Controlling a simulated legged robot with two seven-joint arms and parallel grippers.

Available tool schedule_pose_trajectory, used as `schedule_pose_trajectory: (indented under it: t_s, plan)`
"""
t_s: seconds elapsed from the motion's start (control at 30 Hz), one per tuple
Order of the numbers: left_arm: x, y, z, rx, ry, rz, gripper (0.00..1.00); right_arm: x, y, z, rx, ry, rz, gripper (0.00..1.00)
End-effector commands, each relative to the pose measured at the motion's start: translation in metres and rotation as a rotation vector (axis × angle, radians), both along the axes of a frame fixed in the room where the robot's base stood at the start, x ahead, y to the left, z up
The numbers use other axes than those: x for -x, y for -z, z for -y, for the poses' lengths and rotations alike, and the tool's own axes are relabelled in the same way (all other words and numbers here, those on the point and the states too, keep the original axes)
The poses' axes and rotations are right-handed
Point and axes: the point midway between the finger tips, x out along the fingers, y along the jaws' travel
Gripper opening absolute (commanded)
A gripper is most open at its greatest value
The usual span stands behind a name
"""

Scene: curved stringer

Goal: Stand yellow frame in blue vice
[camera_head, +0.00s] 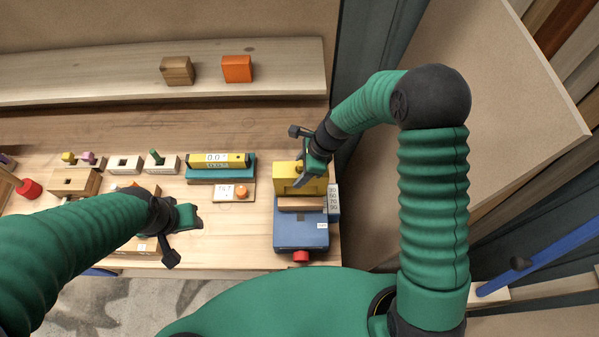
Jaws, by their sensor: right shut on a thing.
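The blue vice (301,235) sits at the right end of the workbench, with a wooden strip (301,203) across it and a red knob at its front. The yellow frame (287,184) is at the back of the vice, behind the wooden strip. My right gripper (300,179) is shut on the yellow frame from above. I cannot tell whether the frame touches the vice's jaws; the gripper hides part of it. My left gripper (186,238) hangs over the front of the bench, away from the vice; its fingers are too unclear to tell whether they are open.
A yellow level (217,160) on a teal base and a small wooden block with an orange knob (242,192) stand left of the vice. Several wooden blocks with pegs sit further left. A brown cube (177,71) and an orange cube (237,68) rest on the back shelf.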

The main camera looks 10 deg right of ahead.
Motion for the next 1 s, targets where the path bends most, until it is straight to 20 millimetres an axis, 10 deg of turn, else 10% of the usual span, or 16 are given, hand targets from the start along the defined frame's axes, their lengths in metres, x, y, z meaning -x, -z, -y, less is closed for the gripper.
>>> schedule_pose_trajectory:
  t_s: [0.43, 0.47, 0.5, 0.6, 1.0]
  plan:
    - [0.0, -0.001, 0.0, 0.0, 0.0, 0.0, 0.44, 0.001, 0.018, 0.0, 0.0, 0.001, 0.003, 0.0]
    - [0.0, -0.002, 0.0, 0.0, 0.0, 0.0, 0.44, 0.001, 0.017, 0.0, -0.001, 0.001, 0.002, 0.55]
    - [0.0, -0.002, 0.0, 0.0, 0.0, 0.0, 0.44, 0.001, 0.017, 0.0, -0.001, 0.001, 0.002, 0.6]
    - [0.0, -0.002, 0.0, 0.0, 0.0, 0.0, 0.44, 0.0, 0.017, 0.0, -0.001, 0.001, 0.002, 0.73]
    - [0.0, 0.0, 0.0, 0.0, 0.0, 0.001, 0.44, 0.0, 0.008, 0.003, 0.001, 0.0, 0.006, 0.73]
